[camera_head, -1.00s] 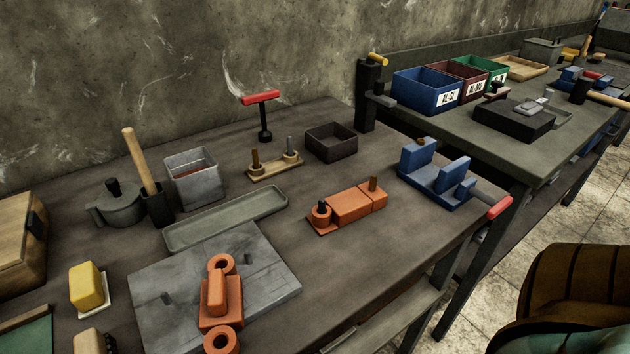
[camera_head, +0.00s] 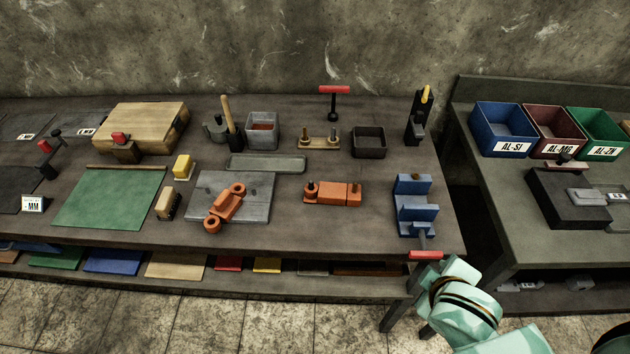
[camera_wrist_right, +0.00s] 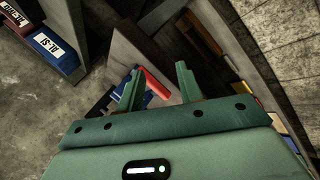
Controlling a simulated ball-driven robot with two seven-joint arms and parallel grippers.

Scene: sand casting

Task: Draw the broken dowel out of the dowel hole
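An orange pattern block (camera_head: 338,193) lies on the bench, left of the blue vise (camera_head: 414,206). A dark stub (camera_head: 311,187) stands at its left end and a brown peg (camera_head: 354,186) near its right end; I cannot tell which is the broken dowel, and the hole is hidden. A red-handled T-tool (camera_head: 334,91) stands upright at the back. A wooden stand (camera_head: 319,144) holds two pegs. My right gripper (camera_wrist_right: 158,86) is open and empty, with a red bar (camera_wrist_right: 156,83) beyond its fingers. My left gripper is out of view.
A dark open box (camera_head: 369,142) stands right of the peg stand. An orange piece with rings (camera_head: 226,207) lies on a grey plate (camera_head: 260,195). The vise's red handle (camera_head: 425,254) juts past the front edge. Bare bench surrounds the orange block.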

